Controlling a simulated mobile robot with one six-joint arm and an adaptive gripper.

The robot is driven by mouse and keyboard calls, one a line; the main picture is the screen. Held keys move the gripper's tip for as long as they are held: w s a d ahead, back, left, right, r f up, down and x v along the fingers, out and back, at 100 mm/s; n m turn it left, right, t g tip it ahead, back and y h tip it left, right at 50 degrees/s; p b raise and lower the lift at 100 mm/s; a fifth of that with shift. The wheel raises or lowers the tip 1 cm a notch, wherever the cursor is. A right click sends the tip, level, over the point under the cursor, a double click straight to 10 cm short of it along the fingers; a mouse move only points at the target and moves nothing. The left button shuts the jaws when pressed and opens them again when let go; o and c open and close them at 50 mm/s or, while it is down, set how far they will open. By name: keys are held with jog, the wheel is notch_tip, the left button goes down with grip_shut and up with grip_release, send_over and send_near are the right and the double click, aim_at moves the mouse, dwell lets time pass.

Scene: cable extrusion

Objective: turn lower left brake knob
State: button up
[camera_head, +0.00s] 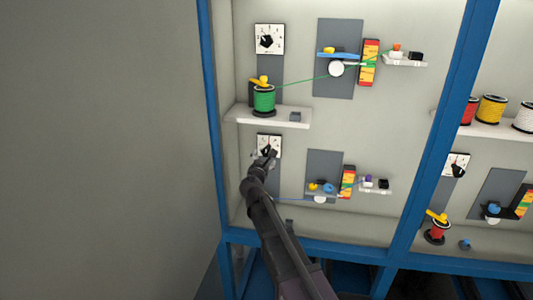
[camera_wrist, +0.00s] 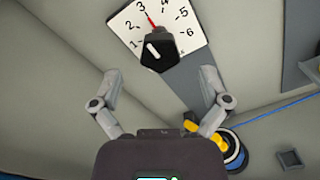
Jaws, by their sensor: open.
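The lower left brake knob (camera_wrist: 156,50) is a black knob with a short white mark on a white dial plate (camera_wrist: 184,45) numbered 1 to 6. A red pointer (camera_wrist: 150,21) stands between 3 and 4. My gripper (camera_wrist: 158,75) is open, with one finger on each side below the knob in the wrist view, and nothing shows between the fingers. In the head view the dial plate (camera_head: 261,140) is partly hidden by my gripper (camera_head: 266,157), which is in front of its lower part. Contact with the knob cannot be made out.
A shelf (camera_head: 268,117) with a green spool (camera_head: 264,100) juts out above the dial. A blue spool (camera_wrist: 236,152) and yellow piece (camera_wrist: 217,141) sit below right in the wrist view. A grey panel (camera_head: 322,162) with small parts is to the right. A blue post (camera_head: 215,130) stands left.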

aim_at(266, 153)
jog(key=shift+w+d, duration=0.2)
jog(key=shift+w, duration=0.85)
jog(key=shift+w+d, duration=0.2)
jog(key=shift+w, duration=0.8)
jog(key=c, duration=1.1)
